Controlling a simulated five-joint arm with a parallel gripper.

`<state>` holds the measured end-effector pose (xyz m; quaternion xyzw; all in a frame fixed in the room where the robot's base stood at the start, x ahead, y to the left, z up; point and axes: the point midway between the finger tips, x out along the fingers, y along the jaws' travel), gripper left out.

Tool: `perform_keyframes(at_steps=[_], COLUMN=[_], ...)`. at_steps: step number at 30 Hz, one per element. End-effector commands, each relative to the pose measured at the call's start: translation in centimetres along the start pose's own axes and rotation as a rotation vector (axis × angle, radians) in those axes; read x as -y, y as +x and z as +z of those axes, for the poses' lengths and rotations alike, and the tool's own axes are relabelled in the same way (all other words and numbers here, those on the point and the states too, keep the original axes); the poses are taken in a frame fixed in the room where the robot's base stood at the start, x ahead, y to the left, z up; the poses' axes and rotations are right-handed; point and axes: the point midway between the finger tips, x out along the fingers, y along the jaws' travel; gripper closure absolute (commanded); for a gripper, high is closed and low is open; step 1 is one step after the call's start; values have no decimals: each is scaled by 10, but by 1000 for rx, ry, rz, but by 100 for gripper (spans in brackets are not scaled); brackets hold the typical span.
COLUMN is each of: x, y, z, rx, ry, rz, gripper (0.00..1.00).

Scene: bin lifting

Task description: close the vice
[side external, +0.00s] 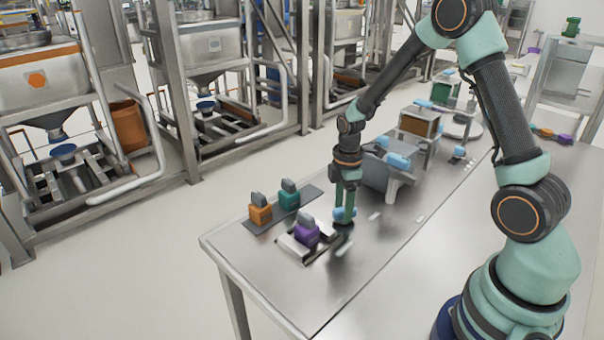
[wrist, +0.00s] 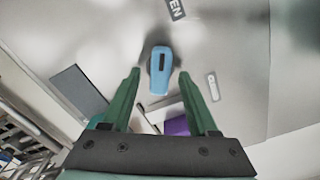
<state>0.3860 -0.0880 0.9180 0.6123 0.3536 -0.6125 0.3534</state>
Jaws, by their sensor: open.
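The vice (side external: 290,246) is near the left end of the bench, with a purple block (side external: 306,234) seated in it. The purple block also shows in the wrist view (wrist: 177,126), partly behind a finger. A blue handle (wrist: 159,80) stands beside the vice, between a label ending in "EN" and another light label. My gripper (side external: 345,205) points down at the handle, which also shows in the side view (side external: 344,214). In the wrist view my gripper (wrist: 160,75) is open, one finger either side of the handle. I cannot tell whether the fingers touch it.
An orange block (side external: 260,214) and a green block (side external: 289,199) sit on a dark plate left of the vice. A grey fixture with blue parts (side external: 385,172) stands close behind my gripper. The bench's front is mostly clear.

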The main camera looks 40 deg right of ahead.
Motion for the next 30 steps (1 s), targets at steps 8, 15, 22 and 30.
perform_keyframes(at_steps=[8,15,22,30], x=[0,0,0,-1], y=[0,-1,-1,-1], z=[0,0,0,0], rx=[0,0,0,0], ry=[0,5,68,262], rz=[0,0,0,0], gripper=[94,100,100,100])
